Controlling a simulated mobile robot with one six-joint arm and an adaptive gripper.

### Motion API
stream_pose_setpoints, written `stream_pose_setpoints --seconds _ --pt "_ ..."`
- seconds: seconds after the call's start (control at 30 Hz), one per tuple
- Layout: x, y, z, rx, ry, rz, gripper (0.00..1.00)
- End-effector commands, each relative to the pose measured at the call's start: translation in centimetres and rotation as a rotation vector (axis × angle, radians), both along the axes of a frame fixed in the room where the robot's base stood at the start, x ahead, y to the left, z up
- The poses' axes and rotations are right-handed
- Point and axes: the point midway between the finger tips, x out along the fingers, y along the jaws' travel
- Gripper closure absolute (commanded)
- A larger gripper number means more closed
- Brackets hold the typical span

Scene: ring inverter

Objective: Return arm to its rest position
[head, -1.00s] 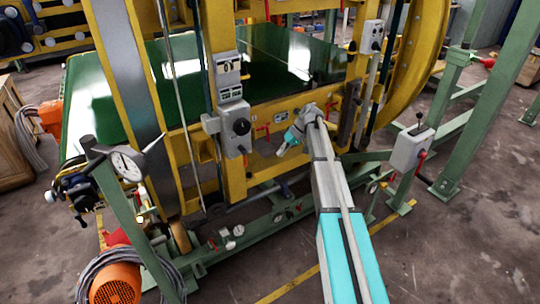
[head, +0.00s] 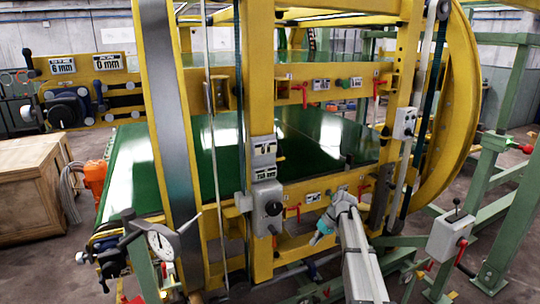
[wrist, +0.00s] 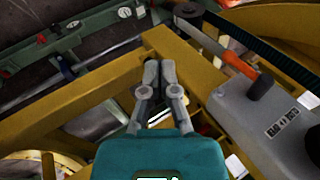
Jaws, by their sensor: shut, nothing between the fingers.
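My arm (head: 358,262) reaches up from the bottom of the head view toward the yellow ring inverter frame (head: 262,100). My teal gripper (head: 318,238) is at its end, pointing down and left, just right of a grey control box with a dark knob (head: 268,206). In the wrist view, the two grey fingers of my gripper (wrist: 159,68) are together with nothing between them. They lie over a yellow beam (wrist: 185,65); the gap to it cannot be judged.
In the wrist view, a grey box (wrist: 270,120) and an orange lever (wrist: 228,56) lie close on the right. A wooden crate (head: 30,190) stands left.

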Motion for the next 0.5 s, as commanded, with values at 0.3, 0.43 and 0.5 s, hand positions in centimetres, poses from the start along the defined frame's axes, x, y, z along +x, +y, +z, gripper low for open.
stream_pose_setpoints --seconds 0.3,0.43,0.5 --pt "-13.4 2.8 3.2 -0.249 0.050 -0.113 1.00" --pt "-18.5 3.1 4.5 -0.355 0.053 -0.168 1.00" --pt "-20.9 3.1 5.2 -0.406 0.050 -0.194 1.00"
